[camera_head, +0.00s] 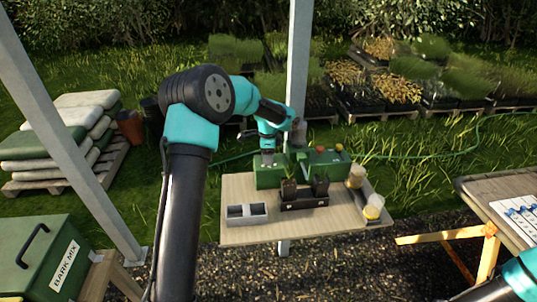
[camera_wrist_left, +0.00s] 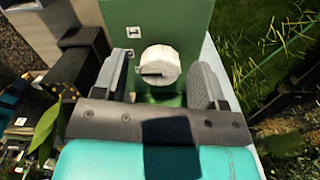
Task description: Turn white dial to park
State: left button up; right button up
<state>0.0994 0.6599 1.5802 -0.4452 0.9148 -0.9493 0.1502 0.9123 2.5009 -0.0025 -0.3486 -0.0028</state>
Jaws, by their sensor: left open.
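The white dial (camera_wrist_left: 166,62) shows in the left wrist view, on a green box (camera_wrist_left: 185,18). A dark pointer mark on its face points left. Two small white labels with dark marks sit on the box, left of the dial. My left gripper (camera_wrist_left: 160,72) is open, with one finger on each side of the dial and a visible gap to both. In the head view my left gripper (camera_head: 267,157) is over the left green box (camera_head: 270,177), and the dial cannot be made out there. My right gripper is out of view; only part of that arm shows at the lower right.
A second green box (camera_head: 326,164) with red and yellow knobs stands to the right. Potted plants in a dark tray (camera_head: 303,200), a grey two-cell tray (camera_head: 247,216) and jars (camera_head: 373,208) share the wooden table (camera_head: 300,228). A post (camera_head: 298,70) rises behind.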

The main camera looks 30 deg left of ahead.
pick_arm(q)
notch_tip(320, 180, up, 17)
jog(key=shift+r, duration=0.2)
dwell(0.6)
dwell(0.3)
